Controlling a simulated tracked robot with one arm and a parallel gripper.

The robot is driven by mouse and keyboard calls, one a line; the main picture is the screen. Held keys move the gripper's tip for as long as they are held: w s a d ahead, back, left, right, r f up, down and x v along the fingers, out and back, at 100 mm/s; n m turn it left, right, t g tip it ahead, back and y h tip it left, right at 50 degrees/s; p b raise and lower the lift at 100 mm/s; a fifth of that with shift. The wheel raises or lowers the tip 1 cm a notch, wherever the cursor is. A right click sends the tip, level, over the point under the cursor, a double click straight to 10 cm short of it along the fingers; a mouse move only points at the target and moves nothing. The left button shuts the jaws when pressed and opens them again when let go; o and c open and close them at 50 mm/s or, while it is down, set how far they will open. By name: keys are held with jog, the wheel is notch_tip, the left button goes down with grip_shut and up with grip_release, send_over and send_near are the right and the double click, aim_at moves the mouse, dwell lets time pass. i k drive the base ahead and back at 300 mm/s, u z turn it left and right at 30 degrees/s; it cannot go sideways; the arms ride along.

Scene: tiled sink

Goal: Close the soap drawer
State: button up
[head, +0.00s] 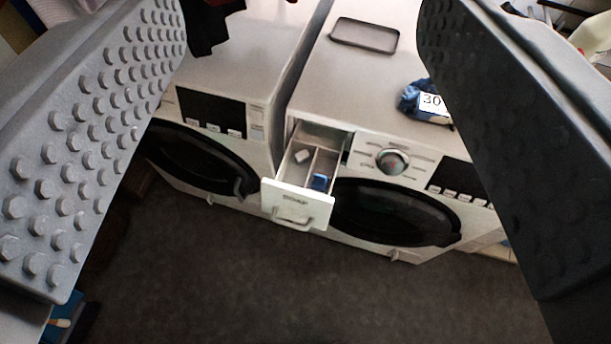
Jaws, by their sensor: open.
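The soap drawer (297,205) is pulled out from the upper left of the right-hand white washing machine (345,95). Its white front has a handle (293,215) at the lower part. Inside are compartments, with a small white piece at the left and a blue piece (319,181) at the right. My gripper (302,165) is open, with one studded grey finger at each side of the picture. The drawer appears between the fingers but farther off, and nothing is held. The fingers hide parts of both machines' sides.
A second white machine (205,150) stands at the left. A dark tray (364,35) and a blue item with a "30" label (432,103) lie on the right machine's top. Dark cloth (208,28) hangs at the upper left. The dark floor (260,290) in front is clear.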

aim_at(290, 196)
jog(key=z, duration=0.45)
jog(key=k, duration=1)
jog(key=u, duration=0.3)
jog(key=i, duration=0.5)
jog(key=u, duration=0.05)
